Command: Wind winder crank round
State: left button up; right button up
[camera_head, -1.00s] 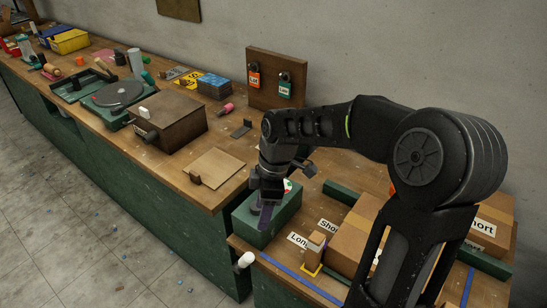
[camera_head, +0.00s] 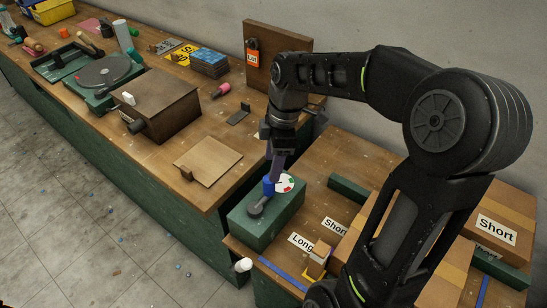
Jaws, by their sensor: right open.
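The winder is a green box (camera_head: 262,228) on the lower bench. On its top are a dark crank arm (camera_head: 258,207) with a blue upright handle (camera_head: 268,187) and a white dial (camera_head: 287,182) with red and green marks. My right gripper (camera_head: 275,172) points down just above the blue handle, with its fingers at the handle's top. It is open; whether the fingers straddle or touch the handle is hard to tell. My right arm comes in from the right and hides part of the bench behind. My left gripper is not in view.
Labels "Long" (camera_head: 301,243) and "Short" (camera_head: 335,227) lie right of the winder, by a small wooden block (camera_head: 318,259). Cardboard boxes (camera_head: 497,228) stand at right. The higher bench holds a brown box (camera_head: 160,105), a turntable (camera_head: 103,72) and a flat board (camera_head: 208,161).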

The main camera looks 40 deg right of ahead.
aim_at(269, 185)
jog(key=shift+w+a+f+p, duration=0.1)
jog(key=shift+a+f, duration=0.05)
jog(key=shift+f, duration=1.15)
jog(key=shift+w+a+f+p, duration=0.1)
jog(key=shift+a+f+p, duration=0.1)
jog(key=shift+f, duration=1.05)
jog(key=shift+w+a+f+p, duration=0.1)
jog(key=shift+a+f, duration=0.05)
jog(key=shift+f, duration=1.15)
jog(key=shift+c, duration=0.4)
grip_shut()
